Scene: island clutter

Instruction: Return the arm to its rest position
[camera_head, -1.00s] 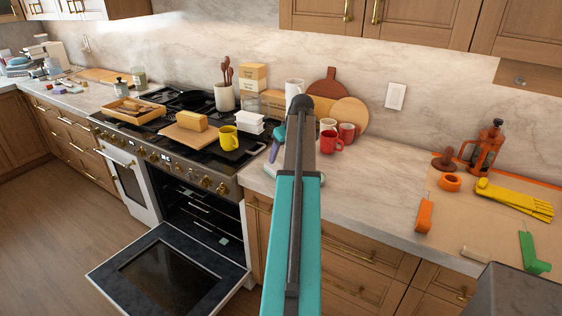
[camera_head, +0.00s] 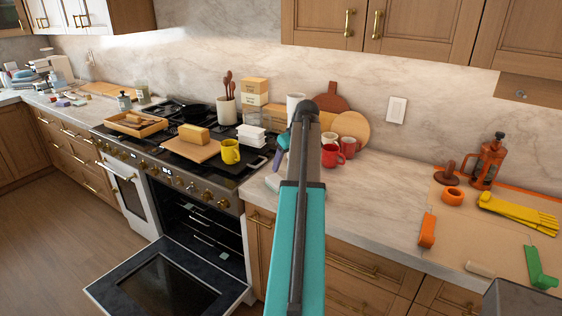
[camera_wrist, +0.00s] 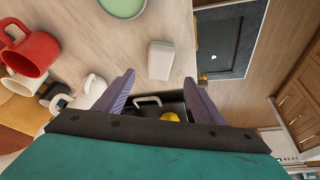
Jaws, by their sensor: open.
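My gripper (camera_wrist: 162,100) is open in the wrist view, its two purple fingers spread with nothing held between them. Beyond and below the gap are a dark surface with a pale handle-like shape and part of a yellow object (camera_wrist: 171,116). In the head view my teal and dark arm stands upright in the middle, over the counter right of the stove. It hides most of the gripper; a purple part (camera_head: 282,152) shows at its left edge.
Red mugs (camera_head: 348,147) stand close behind my arm; one shows in the wrist view (camera_wrist: 30,55). A white block (camera_wrist: 161,60) lies on the counter. The oven door (camera_head: 165,285) hangs open. A yellow mug (camera_head: 230,152) stands left.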

